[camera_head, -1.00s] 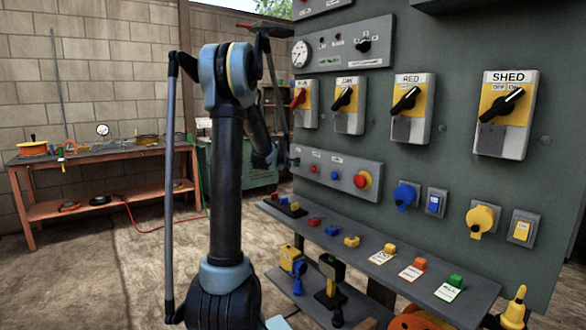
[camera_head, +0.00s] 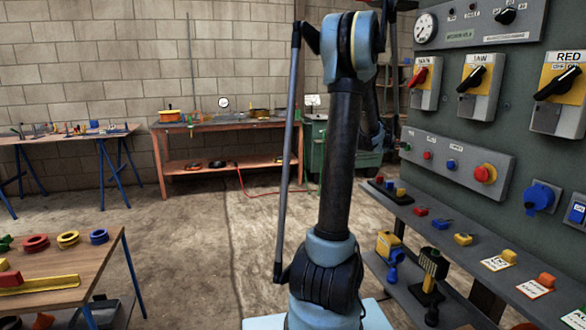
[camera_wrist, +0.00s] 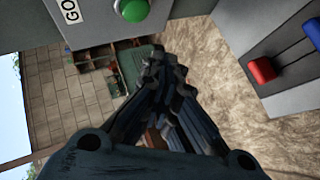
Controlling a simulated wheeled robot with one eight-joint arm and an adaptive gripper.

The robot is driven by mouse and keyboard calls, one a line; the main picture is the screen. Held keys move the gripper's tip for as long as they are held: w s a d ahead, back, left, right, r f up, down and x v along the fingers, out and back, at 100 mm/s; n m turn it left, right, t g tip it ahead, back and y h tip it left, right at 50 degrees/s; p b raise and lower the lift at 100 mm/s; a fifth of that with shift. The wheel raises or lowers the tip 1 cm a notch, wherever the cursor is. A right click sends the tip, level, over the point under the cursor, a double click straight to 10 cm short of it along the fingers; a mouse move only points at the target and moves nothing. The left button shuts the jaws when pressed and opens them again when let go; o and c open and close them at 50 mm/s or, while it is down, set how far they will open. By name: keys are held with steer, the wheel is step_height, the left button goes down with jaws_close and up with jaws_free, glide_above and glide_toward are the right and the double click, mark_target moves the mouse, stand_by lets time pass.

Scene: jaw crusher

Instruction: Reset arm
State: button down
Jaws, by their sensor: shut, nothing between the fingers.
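My arm stands upright in the middle of the head view, folded at the top beside the control panel (camera_head: 515,120). My gripper (camera_wrist: 158,65) shows in the wrist view with its fingers together and nothing between them. In the head view the gripper is hidden behind my arm or too unclear to make out. In the wrist view a green button (camera_wrist: 133,9) with a "GO" label is close above the fingertips. A red block (camera_wrist: 262,70) and a blue block (camera_wrist: 313,32) lie on a grey surface to the right.
The panel carries rotary switches, a gauge (camera_head: 426,29) and a red stop button (camera_head: 485,173). A shelf (camera_head: 470,255) with coloured blocks juts out below. A wooden table (camera_head: 85,262) with rings stands at left. A workbench (camera_head: 217,125) stands behind. Open floor lies between.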

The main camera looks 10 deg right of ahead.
steer(key=s+a+f+m+g+y, duration=0.15)
steer(key=s+a, duration=0.35)
steer(key=a, duration=0.5)
steer(key=s+a+f+y, duration=0.15)
steer(key=s+a, duration=0.35)
steer(key=a, duration=0.5)
steer(key=s+a+m+g+y, duration=0.15)
steer(key=s+a, duration=0.35)
steer(key=a, duration=0.5)
steer(key=s+a+f+g+y, duration=0.1)
steer(key=s+a+f, duration=0.3)
steer(key=s, duration=0.5)
steer(key=s+a+f+m+g+y, duration=0.1)
steer(key=s+a+f+y, duration=0.1)
steer(key=s+a+f, duration=0.3)
steer(key=s+a+f+m+g+y, duration=0.1)
steer(key=s+a+f, duration=0.4)
steer(key=s+a, duration=0.5)
steer(key=s+y, duration=0.1)
steer(key=s, duration=0.2)
steer(key=shift+g, duration=0.4)
steer(key=shift+a, duration=0.1)
